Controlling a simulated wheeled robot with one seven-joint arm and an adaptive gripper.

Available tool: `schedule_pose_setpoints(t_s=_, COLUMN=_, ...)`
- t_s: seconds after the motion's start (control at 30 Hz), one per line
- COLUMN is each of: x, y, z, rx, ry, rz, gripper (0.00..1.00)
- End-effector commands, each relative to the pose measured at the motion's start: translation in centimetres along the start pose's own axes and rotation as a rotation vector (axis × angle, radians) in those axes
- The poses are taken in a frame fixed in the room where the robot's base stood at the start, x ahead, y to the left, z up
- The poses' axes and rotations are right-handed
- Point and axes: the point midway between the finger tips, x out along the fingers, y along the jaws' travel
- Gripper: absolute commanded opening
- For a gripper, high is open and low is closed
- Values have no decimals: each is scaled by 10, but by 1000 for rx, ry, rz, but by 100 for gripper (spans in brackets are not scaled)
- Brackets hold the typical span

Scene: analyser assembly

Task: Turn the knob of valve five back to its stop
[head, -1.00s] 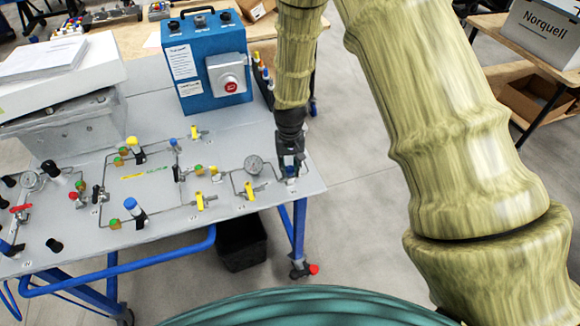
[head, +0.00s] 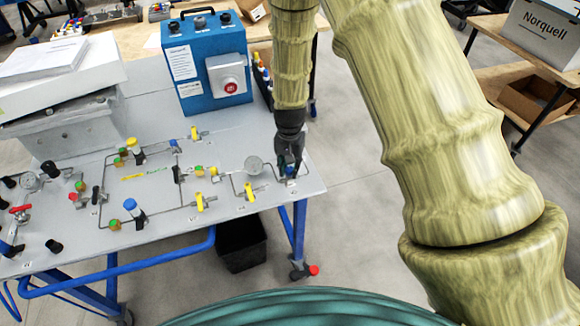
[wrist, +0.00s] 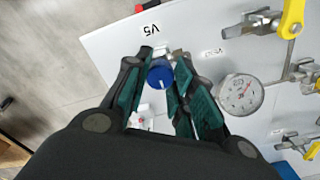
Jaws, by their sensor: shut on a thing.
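The knob of valve five is a blue cap (wrist: 160,75) with a white mark, in the wrist view beside the V5 label (wrist: 151,30). My gripper (wrist: 158,72) points down at it, with one dark green-padded finger on each side, shut on the knob. In the head view my gripper (head: 289,170) is at the right end of the panel, and the knob is mostly hidden by the fingers. The white mark on the knob points toward the lower part of the wrist picture.
A round pressure gauge (wrist: 240,95) stands close to the right of my gripper in the wrist view. Yellow-handled valves (head: 250,191) and thin pipes lie left on the grey panel (head: 300,200). A blue box with a red button (head: 205,65) stands behind.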

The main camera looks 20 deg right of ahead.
Motion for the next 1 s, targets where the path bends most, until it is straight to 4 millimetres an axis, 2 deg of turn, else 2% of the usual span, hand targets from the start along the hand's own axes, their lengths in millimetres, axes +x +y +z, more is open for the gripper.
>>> schedule_pose_setpoints(t_s=0.17, x=0, y=0, z=0, rx=0, ry=0, rz=0, gripper=1)
schedule_pose_setpoints(t_s=0.2, x=0, y=0, z=0, rx=0, ry=0, rz=0, gripper=26)
schedule_pose_setpoints(t_s=0.3, x=0, y=0, z=0, rx=0, ry=0, rz=0, gripper=45)
schedule_pose_setpoints(t_s=0.33, x=0, y=0, z=0, rx=-1, ry=0, rz=0, gripper=48)
schedule_pose_setpoints(t_s=0.73, x=-5, y=0, z=0, rx=-1, ry=1, rz=-1, gripper=48)
schedule_pose_setpoints(t_s=0.87, x=-17, y=-1, z=-1, rx=-2, ry=3, rz=-2, gripper=48)
schedule_pose_setpoints(t_s=1.0, x=-38, y=0, z=-1, rx=-2, ry=3, rz=-1, gripper=48)
